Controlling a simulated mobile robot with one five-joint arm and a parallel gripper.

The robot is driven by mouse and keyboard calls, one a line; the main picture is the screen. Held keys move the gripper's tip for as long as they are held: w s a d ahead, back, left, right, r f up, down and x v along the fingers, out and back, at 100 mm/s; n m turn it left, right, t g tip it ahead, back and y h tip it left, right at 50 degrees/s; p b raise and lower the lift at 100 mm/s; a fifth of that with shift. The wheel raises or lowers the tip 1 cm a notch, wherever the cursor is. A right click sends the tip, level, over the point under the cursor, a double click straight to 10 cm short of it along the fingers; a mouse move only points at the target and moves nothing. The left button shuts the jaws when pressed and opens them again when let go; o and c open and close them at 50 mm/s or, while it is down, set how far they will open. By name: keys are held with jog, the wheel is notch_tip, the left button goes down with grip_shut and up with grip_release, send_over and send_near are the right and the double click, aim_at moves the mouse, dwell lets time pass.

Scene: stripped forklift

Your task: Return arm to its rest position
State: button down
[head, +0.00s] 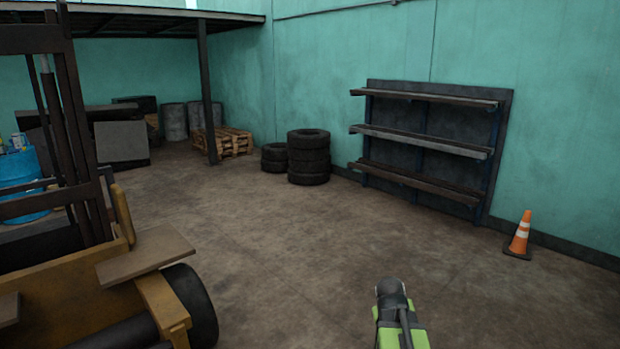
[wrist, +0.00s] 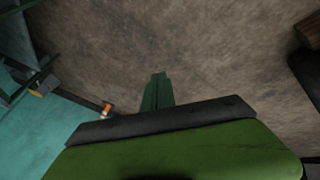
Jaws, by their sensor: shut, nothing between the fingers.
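My gripper (wrist: 158,77) shows in the wrist view as narrow dark green fingers, closed together with nothing between them. They are seen against bare concrete floor and touch nothing that I can see. In the head view, part of my green and black arm shows at the bottom edge, right of centre. The fingertips cannot be made out there.
A yellow forklift (head: 70,300) with a dark wheel (head: 200,305) stands at the left. An empty shelf rack (head: 420,140), stacked tires (head: 308,158) and an orange cone (head: 520,235) line the right wall. Wooden pallets (head: 235,142) lie behind. The middle floor is clear.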

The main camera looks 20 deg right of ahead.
jog(key=w+a+f+n+y, duration=0.2)
jog(key=w+a, duration=0.1)
jog(key=a, duration=1.3)
jog(key=s+a+g+y, duration=0.1)
jog(key=s+a, duration=0.2)
jog(key=a, duration=0.4)
jog(key=s+a+f+n+g+y, duration=0.1)
jog(key=s+a+g, duration=0.1)
jog(key=a, duration=0.5)
jog(key=shift+s, duration=0.9)
